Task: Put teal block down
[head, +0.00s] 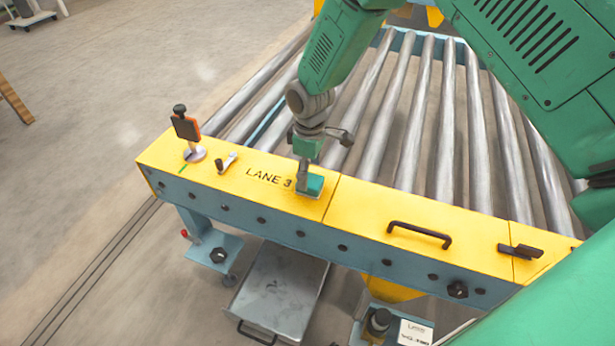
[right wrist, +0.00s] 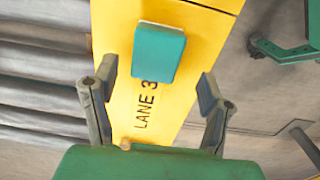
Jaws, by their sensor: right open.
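The teal block (head: 313,185) lies on the yellow top of the conveyor's side rail (head: 365,208), just right of the "LANE 3" lettering. My right gripper (head: 303,176) points down at it from above. In the right wrist view the block (right wrist: 159,53) rests on the yellow surface above the lettering. The open fingers of the right gripper (right wrist: 157,78) stand to either side, with visible gaps, and the block lies mostly beyond the fingertips. The fingers partly hide the block in the head view. My left gripper is not in view.
A black-and-orange upright device (head: 186,128) and a small metal lever (head: 228,161) stand on the rail's left end. A black handle (head: 419,234) and a dark latch (head: 520,250) are to the right. Metal rollers (head: 410,110) lie behind the rail.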

